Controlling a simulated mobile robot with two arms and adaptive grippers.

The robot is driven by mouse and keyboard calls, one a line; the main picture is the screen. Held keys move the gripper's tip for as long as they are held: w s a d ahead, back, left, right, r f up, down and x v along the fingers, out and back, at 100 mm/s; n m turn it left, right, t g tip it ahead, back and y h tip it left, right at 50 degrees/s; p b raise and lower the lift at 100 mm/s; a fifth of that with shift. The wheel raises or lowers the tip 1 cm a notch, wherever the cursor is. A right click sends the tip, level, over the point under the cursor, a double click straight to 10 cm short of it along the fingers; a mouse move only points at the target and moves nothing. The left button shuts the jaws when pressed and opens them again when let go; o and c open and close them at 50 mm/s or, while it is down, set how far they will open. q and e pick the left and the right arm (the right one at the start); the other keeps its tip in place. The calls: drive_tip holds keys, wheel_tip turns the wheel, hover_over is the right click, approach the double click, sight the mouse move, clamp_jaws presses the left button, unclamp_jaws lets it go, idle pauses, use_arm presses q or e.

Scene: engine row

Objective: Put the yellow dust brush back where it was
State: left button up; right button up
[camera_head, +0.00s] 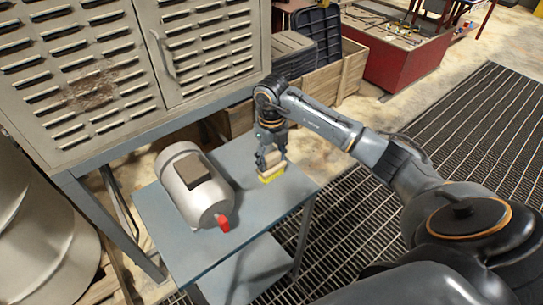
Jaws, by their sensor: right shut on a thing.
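The yellow dust brush (271,175) is at the right part of the blue-grey table (228,248), near its back right edge. Its lower yellow part shows under my right gripper (270,157), which points down and is shut on its tan upper part. The brush is at or just above the tabletop; I cannot tell if it touches. My left gripper is not in view.
A silver canister (186,168) with a red tip lies on the table, left of the brush. A louvred metal cabinet (120,70) stands behind. A wooden crate (335,75) and a red bin (405,65) stand farther back. Dark floor grating (350,225) lies to the right.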

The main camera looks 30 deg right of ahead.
drive_tip(key=shift+f, duration=0.2)
drive_tip(key=o, duration=1.2)
drive_tip(key=shift+r, duration=0.1)
drive_tip(key=shift+r, duration=0.15)
drive_tip(key=shift+w+r, duration=0.1)
drive_tip(key=shift+r, duration=0.15)
wheel_tip(320, 180, up, 12)
drive_tip(key=shift+f+b, duration=0.25)
drive_tip(key=shift+b, duration=0.9)
